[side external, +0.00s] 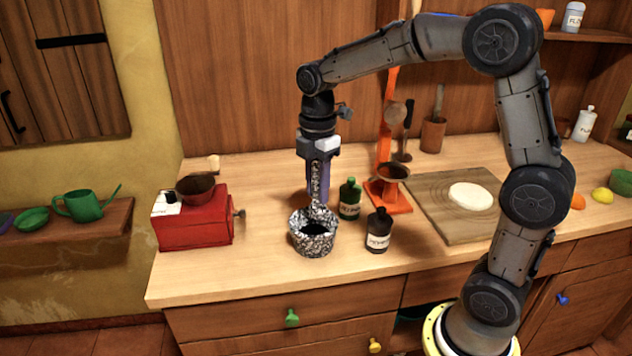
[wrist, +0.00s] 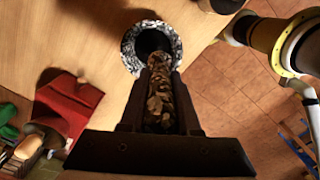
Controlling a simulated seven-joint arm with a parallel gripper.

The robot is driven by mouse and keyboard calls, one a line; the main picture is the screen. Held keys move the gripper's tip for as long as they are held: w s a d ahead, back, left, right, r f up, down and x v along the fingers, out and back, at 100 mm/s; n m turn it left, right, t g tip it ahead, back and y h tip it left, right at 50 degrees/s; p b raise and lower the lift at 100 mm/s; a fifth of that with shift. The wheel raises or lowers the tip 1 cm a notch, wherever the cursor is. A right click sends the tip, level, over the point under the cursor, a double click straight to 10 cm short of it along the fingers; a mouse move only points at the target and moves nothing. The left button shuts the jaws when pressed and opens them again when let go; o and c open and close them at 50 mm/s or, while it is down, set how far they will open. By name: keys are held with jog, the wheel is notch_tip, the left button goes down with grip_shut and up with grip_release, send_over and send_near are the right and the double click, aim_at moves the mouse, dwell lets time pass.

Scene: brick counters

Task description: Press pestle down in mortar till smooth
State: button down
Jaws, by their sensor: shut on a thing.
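The mortar (side external: 313,243) is a speckled grey stone bowl with a dark hollow, standing upright on the wooden counter. In the wrist view the mortar's rim (wrist: 129,46) shows at top centre. My gripper (side external: 318,195) is shut on the pestle and points down at the mortar's back edge. The pestle (wrist: 160,103) is brown-grey speckled stone, held lengthwise between the two dark fingers. Its tip overlaps the near rim of the mortar in the wrist view; I cannot tell whether it touches. The bottom of the mortar is too dark to read.
A green bottle (side external: 350,200) and a dark bottle (side external: 378,231) stand close right of the mortar. An orange stand (side external: 390,196) is behind them. A red grinder (side external: 195,217) sits left. A board (side external: 440,210) with dough lies right. The counter's front left is clear.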

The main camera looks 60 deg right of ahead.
aim_at(317, 217)
jog(key=shift+f, duration=3.05)
jog(key=shift+f, duration=1.1)
jog(key=shift+r, duration=1.05)
jog(key=shift+f, duration=0.1)
jog(key=shift+f, duration=0.95)
jog(key=shift+r, duration=0.15)
